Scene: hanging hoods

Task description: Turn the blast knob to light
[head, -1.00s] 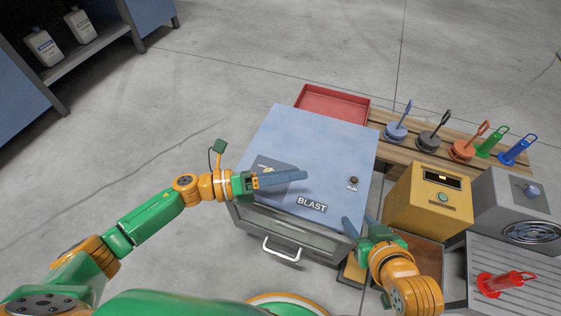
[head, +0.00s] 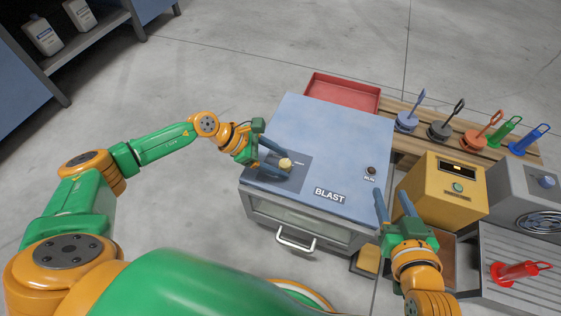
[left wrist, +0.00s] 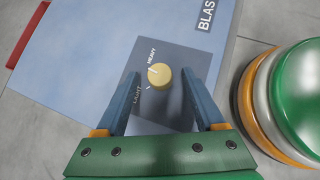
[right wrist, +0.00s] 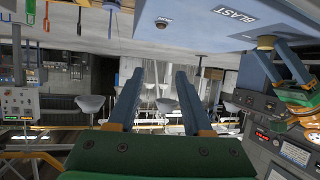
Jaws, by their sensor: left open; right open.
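The blast knob (head: 285,163) is a round, cream-yellow knob on a dark plate on top of the blue BLAST cabinet (head: 335,135). In the left wrist view the knob (left wrist: 160,77) shows beside the printed words HEAVY and LIGHT. A pale mark near the knob's edge appears to lie on the HEAVY side. My left gripper (head: 279,160) is open, its fingers pointing at the plate. In its wrist view the knob lies between the two fingertips, with gaps on both sides. My right gripper (head: 392,196) is open and empty at the cabinet's front right corner.
A RUN button (head: 371,171) sits at the cabinet top's right. The cabinet has a front handle (head: 296,240). A yellow box (head: 440,195) and a grey unit (head: 520,190) stand right. A red tray (head: 342,90) lies behind. Floor left is clear.

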